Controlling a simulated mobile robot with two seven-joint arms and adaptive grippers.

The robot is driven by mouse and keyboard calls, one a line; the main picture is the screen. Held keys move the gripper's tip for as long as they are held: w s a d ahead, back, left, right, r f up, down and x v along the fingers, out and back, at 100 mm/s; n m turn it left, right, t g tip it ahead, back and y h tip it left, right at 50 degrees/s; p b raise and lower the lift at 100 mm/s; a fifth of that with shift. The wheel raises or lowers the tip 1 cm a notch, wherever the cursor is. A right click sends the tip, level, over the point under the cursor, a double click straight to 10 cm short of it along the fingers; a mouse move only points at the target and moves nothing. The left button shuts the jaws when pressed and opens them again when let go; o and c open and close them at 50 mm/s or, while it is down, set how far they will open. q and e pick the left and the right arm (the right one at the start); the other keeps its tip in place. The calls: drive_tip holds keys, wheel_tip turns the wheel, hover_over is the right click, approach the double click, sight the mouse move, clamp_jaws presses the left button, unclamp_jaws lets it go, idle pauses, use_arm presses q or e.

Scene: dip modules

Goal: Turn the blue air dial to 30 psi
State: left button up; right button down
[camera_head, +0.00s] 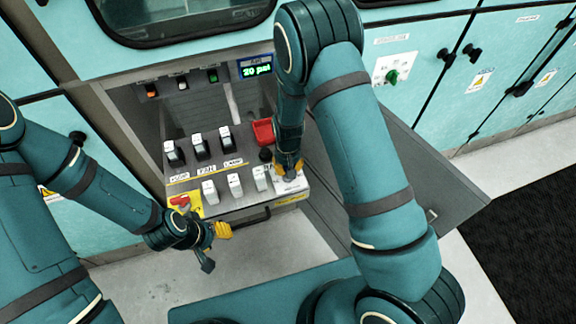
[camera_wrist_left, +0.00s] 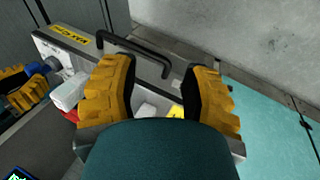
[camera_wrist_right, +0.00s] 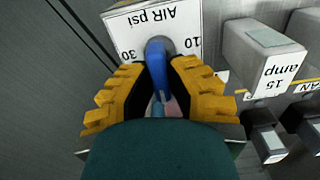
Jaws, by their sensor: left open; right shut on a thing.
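The blue air dial (camera_wrist_right: 157,62) sits on a white plate labelled "AIR psi" (camera_wrist_right: 150,22) with 30 and 10 marks, seen upside down in the right wrist view. My right gripper (camera_wrist_right: 160,82) is shut on the dial's blue handle, one yellow finger on each side. It also shows at the panel's right end in the head view (camera_head: 287,168). The green display (camera_head: 257,68) reads 20 psi. My left gripper (camera_head: 217,238) is open and empty in front of the panel, near its black handle bar (camera_wrist_left: 130,45).
The control panel (camera_head: 225,207) carries several white-topped switches and a red part (camera_head: 263,132) near the dial. A red knob on a yellow plate (camera_head: 183,204) is at its left end. Pale floor (camera_head: 160,285) lies in front.

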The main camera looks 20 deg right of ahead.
drive_tip(key=m+p, duration=0.1)
drive_tip(key=m, duration=0.3)
drive_tip(key=shift+s+m, duration=0.1)
drive_tip(key=shift+m, duration=0.2)
drive_tip(key=m+p, duration=0.1)
drive_tip(key=m, duration=0.2)
drive_tip(key=shift+m, duration=0.4)
drive_tip(key=m+p, duration=0.1)
drive_tip(key=m, duration=0.3)
use_arm(q)
drive_tip(key=r, duration=0.1)
drive_tip(key=w+r+p, duration=0.1)
drive_tip(key=r, duration=0.1)
drive_tip(key=r+p, duration=0.1)
drive_tip(key=r, duration=0.1)
drive_tip(key=shift+w+a, duration=0.1)
drive_tip(key=shift+w, duration=0.25)
use_arm(e)
drive_tip(key=m, duration=0.4)
drive_tip(key=shift+m, duration=0.3)
drive_tip(key=shift+f+m, duration=0.1)
drive_tip(key=shift+m, duration=0.2)
drive_tip(key=c, duration=0.9)
unclamp_jaws()
drive_tip(key=shift+c, duration=0.2)
